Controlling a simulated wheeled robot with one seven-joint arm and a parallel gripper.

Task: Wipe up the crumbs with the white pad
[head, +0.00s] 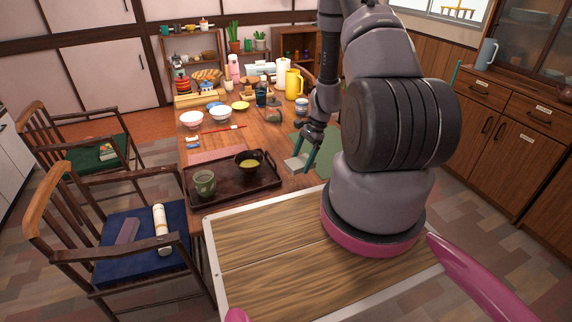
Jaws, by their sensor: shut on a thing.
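My gripper (303,158), with teal fingers, points down over the right front part of the wooden table (285,181). It is shut on a small pale block, which looks like the white pad (293,163). The pad is low, at or just above the tabletop, right of the dark tray; I cannot tell whether it touches. Part of it is hidden by the fingers. No crumbs can be made out at this size.
The dark tray (222,194) holds a green cup (205,182) and a dark bowl (249,161). A green mat (325,152) lies right of my gripper, partly hidden by my arm. White bowls (219,114), a yellow pitcher (293,83) and other items crowd the back. Chairs (130,240) stand left.

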